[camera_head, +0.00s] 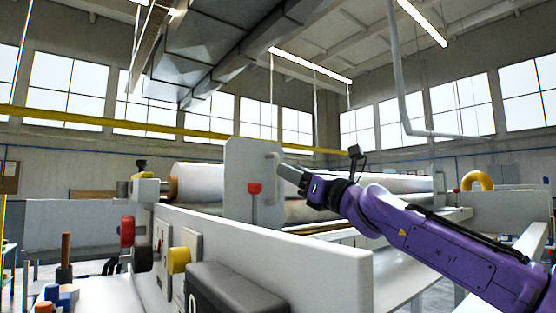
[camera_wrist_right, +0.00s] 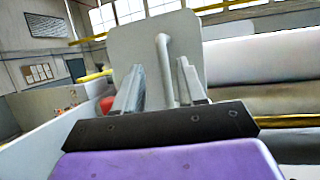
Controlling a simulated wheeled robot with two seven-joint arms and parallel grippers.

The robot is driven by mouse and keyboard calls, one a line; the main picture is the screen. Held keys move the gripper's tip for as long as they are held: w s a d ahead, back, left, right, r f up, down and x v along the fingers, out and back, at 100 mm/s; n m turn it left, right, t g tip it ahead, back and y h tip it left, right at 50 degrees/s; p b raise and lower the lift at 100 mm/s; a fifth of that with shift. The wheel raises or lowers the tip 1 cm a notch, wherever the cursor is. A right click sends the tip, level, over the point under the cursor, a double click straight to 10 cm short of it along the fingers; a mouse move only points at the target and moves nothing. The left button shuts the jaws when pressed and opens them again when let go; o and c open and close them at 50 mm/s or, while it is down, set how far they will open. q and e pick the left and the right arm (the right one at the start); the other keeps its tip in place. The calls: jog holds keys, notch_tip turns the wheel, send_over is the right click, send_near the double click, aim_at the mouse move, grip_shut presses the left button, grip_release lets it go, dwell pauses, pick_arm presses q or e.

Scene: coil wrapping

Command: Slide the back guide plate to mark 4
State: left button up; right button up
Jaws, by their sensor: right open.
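A grey upright guide plate (camera_head: 238,172) with rounded corners stands across the machine in the head view; it is the only such plate I can make out. A bent bar handle (camera_head: 273,160) is on its right side. My right gripper (camera_head: 282,169) is at this handle. In the right wrist view the plate (camera_wrist_right: 190,35) fills the upper middle, and the handle (camera_wrist_right: 165,60) shows between the two open fingers (camera_wrist_right: 160,85). I cannot tell whether the fingers touch it. A red-knobbed lever (camera_head: 254,188) stands before the plate. No numbered marks are legible. My left gripper is not in view.
A pale roll (camera_head: 200,172) lies behind the plate, with another long roll (camera_head: 390,184) to the right. A white side wall (camera_head: 300,250) runs along the front. Red (camera_head: 127,231) and yellow (camera_head: 179,260) knobs stick out at the left. A dark box (camera_head: 235,290) is lower down.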

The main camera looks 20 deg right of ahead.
aim_at(277, 196)
jog(key=x, duration=0.2)
jog(key=p+x, duration=0.1)
jog(key=x, duration=0.1)
jog(key=f+p+x, duration=0.1)
jog(key=x, duration=0.1)
jog(key=shift+w+d, duration=0.1)
jog(key=shift+w, duration=0.25)
jog(key=shift+s+d+r, duration=0.15)
jog(key=shift+s, duration=0.25)
jog(key=shift+w, duration=0.1)
grip_shut()
jog(key=w+d, duration=0.2)
jog(key=d, duration=0.3)
jog(key=shift+d+f, duration=0.2)
jog(key=shift+d, duration=0.2)
grip_release()
jog(key=shift+a+r, duration=0.15)
jog(key=shift+a, duration=0.25)
pick_arm(q)
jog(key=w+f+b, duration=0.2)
jog(key=b, duration=0.3)
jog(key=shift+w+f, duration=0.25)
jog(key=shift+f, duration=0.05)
pick_arm(e)
jog(key=v, duration=1)
jog(key=shift+d+f, duration=0.2)
jog(key=shift+d, duration=0.2)
